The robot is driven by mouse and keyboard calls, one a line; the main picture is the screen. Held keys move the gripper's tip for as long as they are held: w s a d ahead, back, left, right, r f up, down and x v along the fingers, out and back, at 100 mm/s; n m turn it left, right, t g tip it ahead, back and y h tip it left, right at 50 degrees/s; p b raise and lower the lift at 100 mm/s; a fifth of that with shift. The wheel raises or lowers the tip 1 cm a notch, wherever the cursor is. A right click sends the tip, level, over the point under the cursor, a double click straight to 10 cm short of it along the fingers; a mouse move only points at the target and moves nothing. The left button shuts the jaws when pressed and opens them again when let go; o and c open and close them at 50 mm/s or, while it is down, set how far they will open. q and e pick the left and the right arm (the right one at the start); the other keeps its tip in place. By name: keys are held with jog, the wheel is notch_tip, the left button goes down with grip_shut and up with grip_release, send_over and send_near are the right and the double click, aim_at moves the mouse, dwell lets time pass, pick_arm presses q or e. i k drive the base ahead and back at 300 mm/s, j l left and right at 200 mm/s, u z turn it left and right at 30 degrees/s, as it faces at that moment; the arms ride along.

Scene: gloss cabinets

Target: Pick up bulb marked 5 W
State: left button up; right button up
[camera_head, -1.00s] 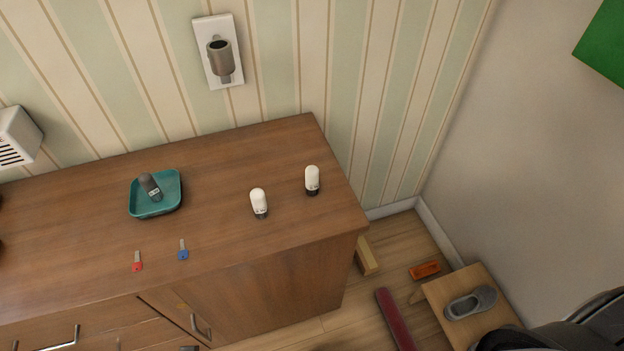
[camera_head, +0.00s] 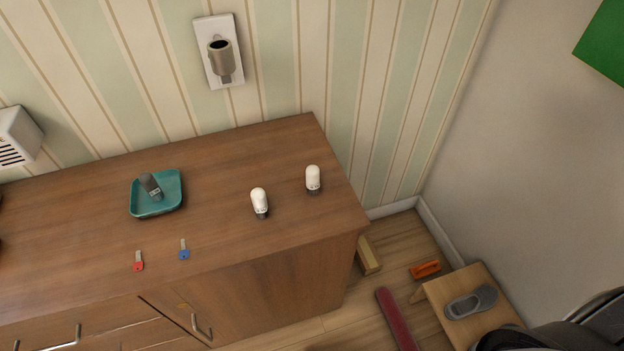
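One bulb (camera_head: 259,200) is right of the middle of the top, and the other bulb (camera_head: 313,178) is farther right and back, near the right end. Each has small dark print that is too small to read, so I cannot tell which is marked 5 W. A dark grey bulb-like piece (camera_head: 150,186) with a small label leans in a teal tray (camera_head: 168,207) on the left; its marking is unreadable too.
A red key (camera_head: 138,262) and a blue key (camera_head: 184,251) lie near the front edge. A metal socket (camera_head: 221,58) is on the wall plate behind. A wooden stool (camera_head: 440,298) with a grey shoe (camera_head: 471,302) stands at lower right. The cabinet top around the bulbs is clear.

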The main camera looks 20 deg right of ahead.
aim_at(313, 172)
jog(key=k+j, duration=0.1)
jog(key=j, duration=1.15)
jog(key=k+z, duration=0.05)
